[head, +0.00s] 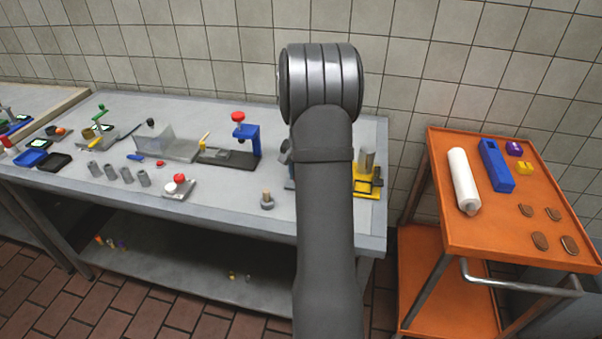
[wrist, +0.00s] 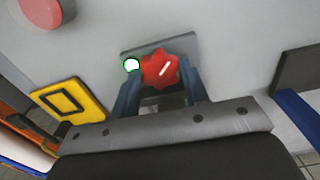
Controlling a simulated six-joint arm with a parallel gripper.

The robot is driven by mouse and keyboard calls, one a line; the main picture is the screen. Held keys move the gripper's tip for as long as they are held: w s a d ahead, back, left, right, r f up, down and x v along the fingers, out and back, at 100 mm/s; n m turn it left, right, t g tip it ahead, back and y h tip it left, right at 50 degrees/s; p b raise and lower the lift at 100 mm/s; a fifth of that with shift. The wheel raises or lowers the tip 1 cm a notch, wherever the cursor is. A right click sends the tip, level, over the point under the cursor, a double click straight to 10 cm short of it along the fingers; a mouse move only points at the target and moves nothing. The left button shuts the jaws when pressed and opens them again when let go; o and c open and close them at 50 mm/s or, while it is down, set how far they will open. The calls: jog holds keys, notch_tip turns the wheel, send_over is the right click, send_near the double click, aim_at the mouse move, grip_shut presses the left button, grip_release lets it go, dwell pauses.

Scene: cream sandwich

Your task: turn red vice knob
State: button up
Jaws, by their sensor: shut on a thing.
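The red vice knob (wrist: 162,68) is a lobed red wheel with a white pointer line, seen from above in the wrist view. It sits on a grey base (wrist: 140,48). My gripper (wrist: 157,80) is shut on the knob, with one dark finger on its left side and one on its right. A white dot with a green rim (wrist: 132,65) shows at the knob's left edge. In the head view my arm hides the knob and my gripper.
In the wrist view a yellow plate (wrist: 66,100) lies to the left and a red round thing (wrist: 46,11) at the upper left. In the head view a blue stand with a red top (head: 246,137) is left of my arm. An orange cart (head: 480,222) stands at the right.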

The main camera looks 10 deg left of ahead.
jog(key=shift+m, duration=0.6)
jog(key=o, duration=0.7)
jog(key=shift+r, duration=0.15)
notch_tip(320, 180, up, 17)
dwell(0.3)
notch_tip(320, 180, down, 17)
jog(key=shift+f, duration=0.15)
dwell(0.5)
